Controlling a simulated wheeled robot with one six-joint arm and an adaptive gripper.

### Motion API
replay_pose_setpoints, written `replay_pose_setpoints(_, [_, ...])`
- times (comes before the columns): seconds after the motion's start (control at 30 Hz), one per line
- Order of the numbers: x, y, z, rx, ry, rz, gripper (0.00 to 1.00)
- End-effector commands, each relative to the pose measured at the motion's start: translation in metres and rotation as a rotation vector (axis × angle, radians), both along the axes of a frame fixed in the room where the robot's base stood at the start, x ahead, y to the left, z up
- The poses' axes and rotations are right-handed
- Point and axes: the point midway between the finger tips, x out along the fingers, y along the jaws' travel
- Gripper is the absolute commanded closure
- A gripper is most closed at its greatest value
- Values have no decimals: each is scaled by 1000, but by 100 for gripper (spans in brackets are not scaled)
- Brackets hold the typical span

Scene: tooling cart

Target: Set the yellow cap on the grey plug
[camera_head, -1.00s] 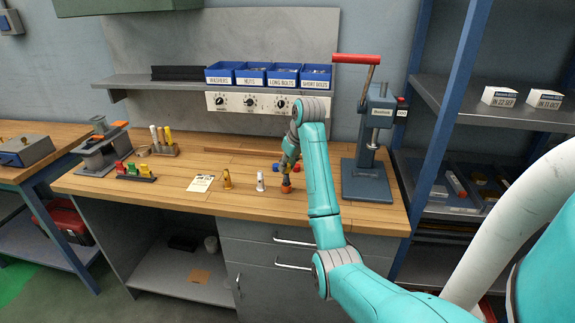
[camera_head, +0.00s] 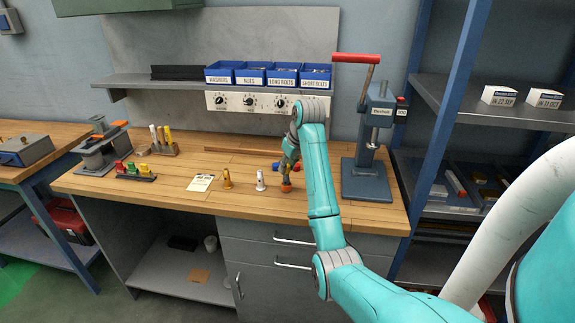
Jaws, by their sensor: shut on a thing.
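My gripper (camera_head: 287,181) points down over the front middle of the bench. Its fingertips are at the top of a small orange piece (camera_head: 286,189) and are shut on it; the fingers hide its upper part. A pale grey-white plug (camera_head: 261,181) stands upright just left of my gripper, apart from it. A yellow-orange upright piece (camera_head: 227,180) stands further left. At this size I cannot tell which piece is the yellow cap. Small blue (camera_head: 276,167) and red pieces lie behind my gripper, partly hidden by the arm.
A dark press with a red handle (camera_head: 356,58) stands to the right of the arm. A white card (camera_head: 200,183) lies left of the yellow-orange piece. A rack (camera_head: 134,177) with red, green and yellow pieces is further left. Blue bins (camera_head: 251,77) sit on the shelf behind.

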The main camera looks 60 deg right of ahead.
Motion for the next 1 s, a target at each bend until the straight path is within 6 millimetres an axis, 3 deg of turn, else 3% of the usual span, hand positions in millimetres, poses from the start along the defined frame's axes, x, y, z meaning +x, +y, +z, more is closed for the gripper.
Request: replay_pose_setpoints(1.0, [0,0,-13,2,2,0,85])
